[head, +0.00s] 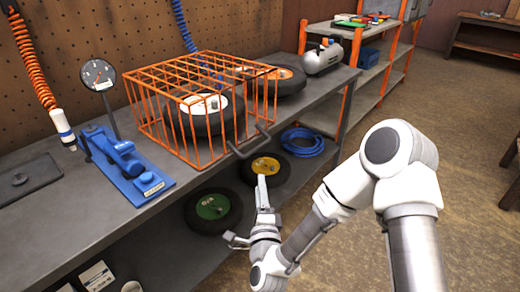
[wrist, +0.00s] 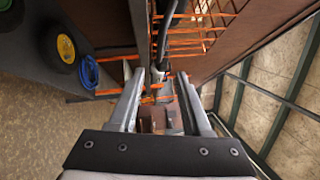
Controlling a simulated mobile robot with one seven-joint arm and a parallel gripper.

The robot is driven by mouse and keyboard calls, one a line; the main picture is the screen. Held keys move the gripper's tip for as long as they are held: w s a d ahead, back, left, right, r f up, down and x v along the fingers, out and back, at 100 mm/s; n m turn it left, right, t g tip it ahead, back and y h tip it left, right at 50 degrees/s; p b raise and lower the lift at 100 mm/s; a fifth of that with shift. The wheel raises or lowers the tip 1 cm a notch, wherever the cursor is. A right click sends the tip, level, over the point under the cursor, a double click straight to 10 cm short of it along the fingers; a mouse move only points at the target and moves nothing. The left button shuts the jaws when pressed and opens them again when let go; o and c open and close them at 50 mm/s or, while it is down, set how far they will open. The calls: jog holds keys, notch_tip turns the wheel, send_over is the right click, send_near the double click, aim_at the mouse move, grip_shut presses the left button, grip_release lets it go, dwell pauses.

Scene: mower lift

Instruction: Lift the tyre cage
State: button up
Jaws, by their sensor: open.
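The tyre cage (head: 190,75) is an orange wire cage standing on the grey workbench, over a black tyre (head: 205,120) with a pale hub. A dark grey bar handle (head: 250,143) sticks out from its lower front. My gripper (head: 250,216) is open and empty, in front of the bench and below the handle, apart from the cage. In the wrist view my two fingers (wrist: 160,98) stand well apart. Orange cage wires (wrist: 205,22) show beyond them at the top, with a dark bar (wrist: 165,32) that looks like the handle.
A blue tool with a round gauge (head: 125,160) stands left of the cage. A second tyre (head: 290,80) and a grey tank (head: 322,58) are to the right. The lower shelf holds wheels with green (head: 212,207) and yellow hubs (head: 266,167) and a blue hose coil (head: 302,142). The floor at right is open.

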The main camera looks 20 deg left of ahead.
aim_at(256, 148)
jog(key=b+x, duration=0.1)
jog(key=x, duration=1.4)
jog(key=shift+w+a+b, duration=0.1)
jog(key=shift+w+b, duration=0.2)
grip_shut()
dwell(0.6)
